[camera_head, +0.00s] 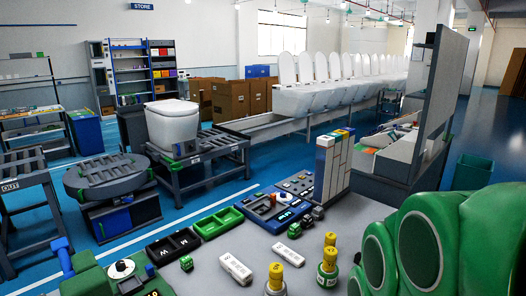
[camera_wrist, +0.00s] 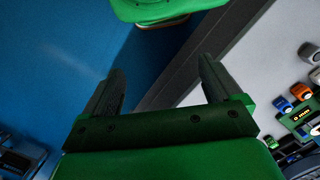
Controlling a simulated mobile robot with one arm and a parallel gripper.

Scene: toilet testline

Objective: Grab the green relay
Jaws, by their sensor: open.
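A small green block (camera_head: 186,262), which looks like a relay, sits on the grey worktop in front of the black tray. A second small green block (camera_head: 294,230) sits farther right, near the blue board. I cannot tell from their size which one is the green relay. My gripper (camera_wrist: 163,80) is open and empty in the wrist view, its two dark fingers apart above the blue floor and the worktop's edge. No green relay is clear in the wrist view. In the head view my green arm fills the lower right and the gripper is not visible.
The grey worktop (camera_head: 225,285) holds a black tray (camera_head: 173,246), a green tray (camera_head: 217,222), white modules (camera_head: 236,269) and yellow-topped cylinders (camera_head: 328,267). A tall white-and-grey block stack (camera_head: 333,165) stands at the back. Small orange and blue parts (camera_wrist: 283,104) show at the wrist view's right.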

